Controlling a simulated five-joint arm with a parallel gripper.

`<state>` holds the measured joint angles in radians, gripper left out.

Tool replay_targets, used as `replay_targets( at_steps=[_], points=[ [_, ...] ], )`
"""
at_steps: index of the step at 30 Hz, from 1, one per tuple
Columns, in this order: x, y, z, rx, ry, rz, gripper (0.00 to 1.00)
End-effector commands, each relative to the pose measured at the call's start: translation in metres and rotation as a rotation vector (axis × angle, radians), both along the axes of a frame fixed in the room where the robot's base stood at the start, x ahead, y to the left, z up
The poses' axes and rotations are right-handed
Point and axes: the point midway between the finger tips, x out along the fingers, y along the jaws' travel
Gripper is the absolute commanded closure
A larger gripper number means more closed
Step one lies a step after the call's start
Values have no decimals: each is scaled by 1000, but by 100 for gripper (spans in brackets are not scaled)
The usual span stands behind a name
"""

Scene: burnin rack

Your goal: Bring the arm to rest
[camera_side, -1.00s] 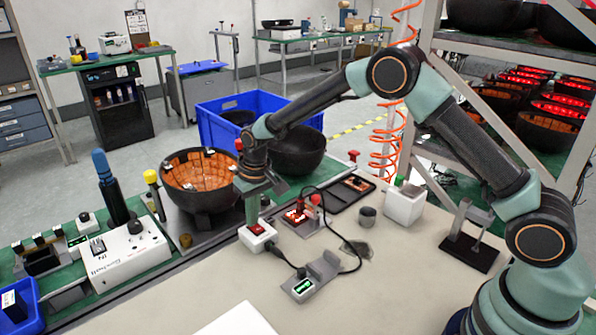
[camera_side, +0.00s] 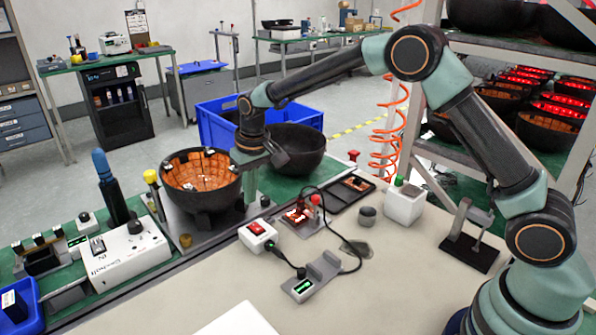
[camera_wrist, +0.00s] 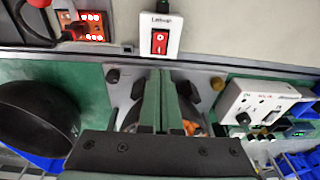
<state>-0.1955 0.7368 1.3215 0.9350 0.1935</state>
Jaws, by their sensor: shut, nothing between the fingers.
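My gripper (camera_side: 251,186) hangs pointing down beside the right rim of a black bowl with an orange tiled inside (camera_side: 205,198). It is above and behind a white box with a red rocker switch (camera_side: 258,236), apart from it. In the wrist view my gripper's two green fingers (camera_wrist: 163,75) are together with nothing between them. The switch box (camera_wrist: 159,38) lies beyond the fingertips there. The bowl is mostly hidden behind the gripper in the wrist view; bits of its orange inside show.
An empty black bowl (camera_side: 296,158) stands right of my gripper, before a blue crate (camera_side: 213,128). A lit red board (camera_side: 297,215), a small cradle with a green display (camera_side: 325,270) and a cable lie nearby. A shelf rack (camera_side: 470,45) stands at right. The front bench is largely clear.

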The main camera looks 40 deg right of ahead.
Motion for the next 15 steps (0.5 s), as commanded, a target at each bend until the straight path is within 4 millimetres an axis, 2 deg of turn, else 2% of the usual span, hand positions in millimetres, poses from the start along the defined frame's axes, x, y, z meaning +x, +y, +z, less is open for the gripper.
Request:
replay_targets(
  at_steps=[12,15],
  points=[
    [-1,0,5,0,0,0,100],
    [-3,-4,14,1,-10,-1,100]
  ],
)
